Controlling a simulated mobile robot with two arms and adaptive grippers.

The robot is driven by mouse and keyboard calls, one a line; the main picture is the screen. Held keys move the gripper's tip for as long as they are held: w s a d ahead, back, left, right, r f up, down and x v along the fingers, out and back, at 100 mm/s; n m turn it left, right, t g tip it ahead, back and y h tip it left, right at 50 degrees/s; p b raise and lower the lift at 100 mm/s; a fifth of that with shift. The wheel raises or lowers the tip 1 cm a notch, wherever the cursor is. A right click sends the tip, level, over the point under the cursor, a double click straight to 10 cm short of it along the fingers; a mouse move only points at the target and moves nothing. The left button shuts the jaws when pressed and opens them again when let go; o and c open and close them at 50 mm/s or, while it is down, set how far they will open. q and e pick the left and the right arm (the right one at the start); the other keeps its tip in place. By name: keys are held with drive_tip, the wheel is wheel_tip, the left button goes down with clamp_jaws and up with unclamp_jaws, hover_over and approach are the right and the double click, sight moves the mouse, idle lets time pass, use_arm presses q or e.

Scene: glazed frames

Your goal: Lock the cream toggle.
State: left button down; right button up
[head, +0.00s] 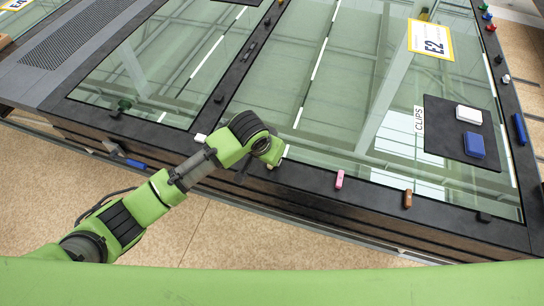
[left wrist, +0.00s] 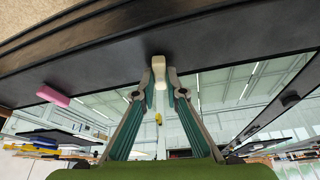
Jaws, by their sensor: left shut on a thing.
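The cream toggle (left wrist: 158,72) sits on the black frame edge in the left wrist view, its long side pointing from the frame toward the glass. My left gripper (left wrist: 159,82) has one fingertip on each side of it and is shut on it. In the head view my left gripper (head: 270,156) is over the near black border, and its wrist hides most of the toggle there. My right gripper is not in view.
A pink toggle (head: 339,179) and a brown toggle (head: 407,198) sit along the same border to the right. A white piece (head: 201,138) is left of my wrist. A black mat (head: 447,145) labelled CLIPS holds a white block (head: 469,115) and a blue block (head: 474,145).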

use_arm(q)
drive_tip(key=shift+d+r+n+y, duration=0.1)
drive_tip(key=shift+n+y, duration=0.3)
drive_tip(key=shift+n, duration=0.8)
drive_tip(key=c, duration=2.1)
unclamp_jaws()
drive_tip(key=shift+r, duration=0.15)
drive_tip(key=v, duration=1.1)
drive_tip(key=shift+s+r, duration=0.2)
drive_tip(key=shift+s, duration=0.05)
